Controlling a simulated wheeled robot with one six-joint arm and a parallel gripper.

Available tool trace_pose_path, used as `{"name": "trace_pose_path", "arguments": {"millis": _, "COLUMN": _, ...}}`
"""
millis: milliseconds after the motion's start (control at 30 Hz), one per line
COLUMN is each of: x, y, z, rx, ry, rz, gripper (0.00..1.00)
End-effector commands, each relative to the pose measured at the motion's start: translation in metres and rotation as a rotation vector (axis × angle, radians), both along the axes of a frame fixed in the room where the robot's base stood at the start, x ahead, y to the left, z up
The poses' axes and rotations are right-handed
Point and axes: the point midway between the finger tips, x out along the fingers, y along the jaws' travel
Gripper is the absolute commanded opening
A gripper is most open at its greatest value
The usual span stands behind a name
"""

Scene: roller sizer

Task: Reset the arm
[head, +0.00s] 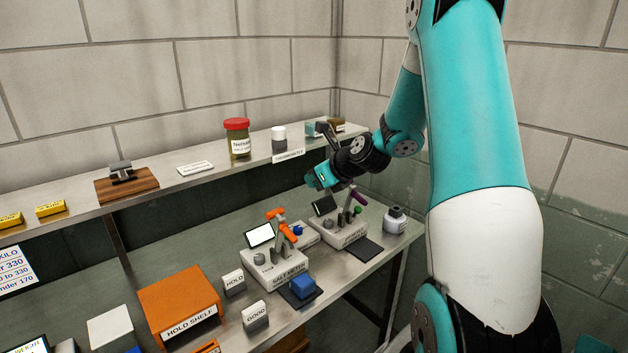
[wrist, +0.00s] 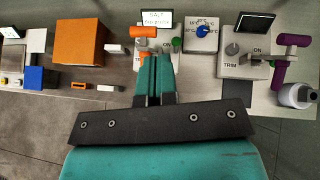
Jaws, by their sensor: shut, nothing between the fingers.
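My gripper (wrist: 153,60) shows in the wrist view with its two teal fingers together and nothing between them. It is above the bench, and its tips overlap the salt meter (wrist: 143,55) in that view. In the head view my arm reaches in from the right and bends down toward the bench, with the teal end of the arm (head: 322,177) above the meters. It looks apart from the bench and the shelf. The fingertips are hard to make out in the head view.
The salt meter (head: 274,270) with an orange lever and a second meter (head: 338,229) with a purple lever stand below. A blue block (head: 303,286) lies in front. A raised shelf (head: 215,179) holds a red-lidded jar (head: 238,140). An orange hold shelf (head: 178,299) stands left.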

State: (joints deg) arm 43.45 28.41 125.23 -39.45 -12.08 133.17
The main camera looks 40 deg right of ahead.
Motion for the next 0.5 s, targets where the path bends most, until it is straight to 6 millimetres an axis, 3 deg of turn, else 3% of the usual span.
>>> {"name": "trace_pose_path", "arguments": {"millis": 333, "x": 0.001, "y": 0.002, "z": 0.000, "rx": -0.009, "ry": 0.000, "rz": 0.012, "gripper": 0.00}}
{"name": "trace_pose_path", "arguments": {"millis": 433, "x": 0.002, "y": 0.025, "z": 0.002, "rx": -0.079, "ry": 0.008, "rz": 0.115, "gripper": 0.00}}
{"name": "trace_pose_path", "arguments": {"millis": 500, "x": 0.001, "y": 0.058, "z": 0.004, "rx": -0.185, "ry": 0.014, "rz": 0.272, "gripper": 0.00}}
